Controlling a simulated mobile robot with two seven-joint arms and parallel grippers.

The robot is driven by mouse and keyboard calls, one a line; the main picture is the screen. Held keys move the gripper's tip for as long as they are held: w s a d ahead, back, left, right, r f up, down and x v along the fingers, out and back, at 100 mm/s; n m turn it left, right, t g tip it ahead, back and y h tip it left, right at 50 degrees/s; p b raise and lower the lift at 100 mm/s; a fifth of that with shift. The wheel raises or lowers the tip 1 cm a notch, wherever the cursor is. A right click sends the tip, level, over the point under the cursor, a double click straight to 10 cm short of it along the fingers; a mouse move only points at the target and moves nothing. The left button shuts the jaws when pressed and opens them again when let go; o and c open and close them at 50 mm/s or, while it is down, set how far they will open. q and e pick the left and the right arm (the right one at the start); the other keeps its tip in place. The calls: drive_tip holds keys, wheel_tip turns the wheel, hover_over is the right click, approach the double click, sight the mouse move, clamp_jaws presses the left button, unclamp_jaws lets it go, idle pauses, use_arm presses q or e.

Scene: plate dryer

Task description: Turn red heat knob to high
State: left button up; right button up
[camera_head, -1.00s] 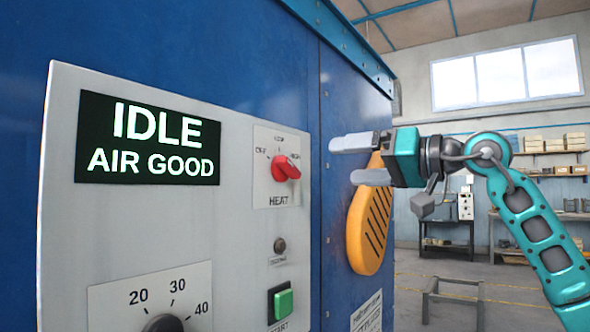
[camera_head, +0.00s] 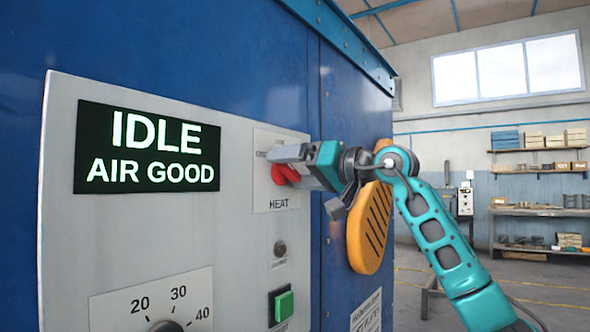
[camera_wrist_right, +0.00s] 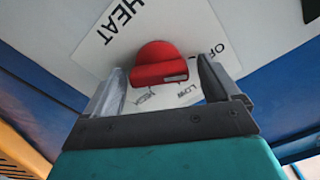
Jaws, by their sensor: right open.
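The red heat knob (camera_head: 282,174) is on the grey control panel, above the HEAT label, and is partly hidden by my right gripper (camera_head: 280,162) in the head view. In the right wrist view the red knob (camera_wrist_right: 160,63) sits between the two open fingers of my right gripper (camera_wrist_right: 163,85), with a gap visible on each side. I cannot clearly tell which mark the knob points to. My left gripper is not in view.
The panel (camera_head: 240,225) also carries a display (camera_head: 150,147) reading IDLE, AIR GOOD, a green start button (camera_head: 284,305), a small round button (camera_head: 280,248) and a dial (camera_head: 166,326). An orange slotted cover (camera_head: 370,228) is on the machine's side, beside my right arm.

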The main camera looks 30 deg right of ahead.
drive_tip(key=c, duration=1)
drive_tip(key=shift+o, duration=0.2)
